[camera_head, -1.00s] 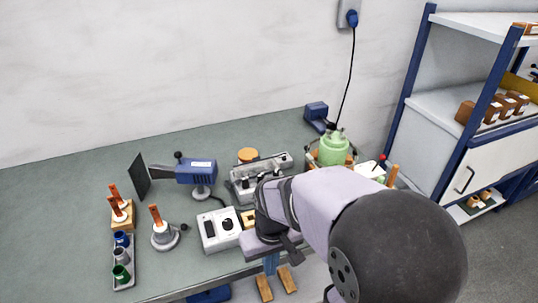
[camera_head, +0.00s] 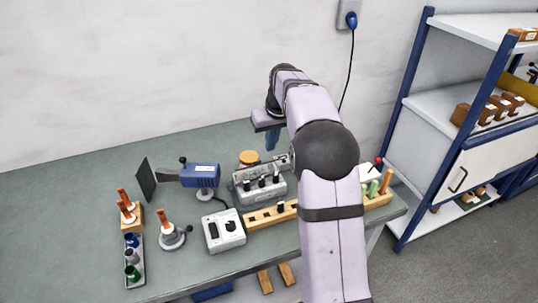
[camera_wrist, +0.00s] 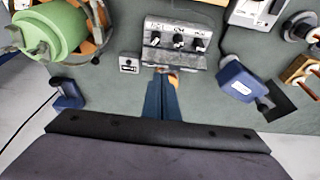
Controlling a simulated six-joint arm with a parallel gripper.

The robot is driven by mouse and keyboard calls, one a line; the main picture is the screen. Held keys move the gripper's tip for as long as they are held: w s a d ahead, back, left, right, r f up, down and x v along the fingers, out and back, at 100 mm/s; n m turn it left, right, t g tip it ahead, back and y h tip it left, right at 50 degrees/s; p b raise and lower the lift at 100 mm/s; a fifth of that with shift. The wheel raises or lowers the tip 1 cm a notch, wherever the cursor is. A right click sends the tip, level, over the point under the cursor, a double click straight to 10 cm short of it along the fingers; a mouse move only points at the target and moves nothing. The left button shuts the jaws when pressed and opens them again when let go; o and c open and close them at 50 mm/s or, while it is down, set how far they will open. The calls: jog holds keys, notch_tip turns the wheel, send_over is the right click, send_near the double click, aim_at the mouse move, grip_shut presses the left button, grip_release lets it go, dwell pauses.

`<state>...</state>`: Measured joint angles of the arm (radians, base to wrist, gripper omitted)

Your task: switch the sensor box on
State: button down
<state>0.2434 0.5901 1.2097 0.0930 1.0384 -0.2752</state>
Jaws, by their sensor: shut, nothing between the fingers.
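My gripper (camera_head: 271,142) is shut and empty, its blue fingers above the back of the bench. In the wrist view the shut fingers (camera_wrist: 163,97) point toward a grey box (camera_wrist: 176,43) with several black knobs or levers. That grey box (camera_head: 258,186) stands mid-bench in the head view. A small grey box (camera_wrist: 129,63) with a dark window is beside it. A white box (camera_head: 224,231) with a black switch stands at the bench front; part of it shows in the wrist view (camera_wrist: 258,10). I cannot tell which is labelled the sensor box, nor read switch positions.
A blue device (camera_head: 201,175) on a stand with a black plate is at left. An orange disc (camera_head: 249,157) lies behind the grey box, partly behind the fingertips in the wrist view. A wooden rack (camera_head: 264,217) is in front. A green vessel (camera_wrist: 50,25) stands at one side.

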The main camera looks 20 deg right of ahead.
aim_at(258, 170)
jog(key=shift+w+d+r, duration=0.7)
jog(key=shift+w+d, duration=0.15)
jog(key=shift+w, duration=0.2)
jog(key=p+x, duration=0.5)
jog(key=x, duration=0.7)
jog(key=shift+f, duration=0.15)
jog(key=shift+p+x, duration=0.4)
jog(key=shift+x, duration=0.4)
jog(key=shift+s, duration=0.15)
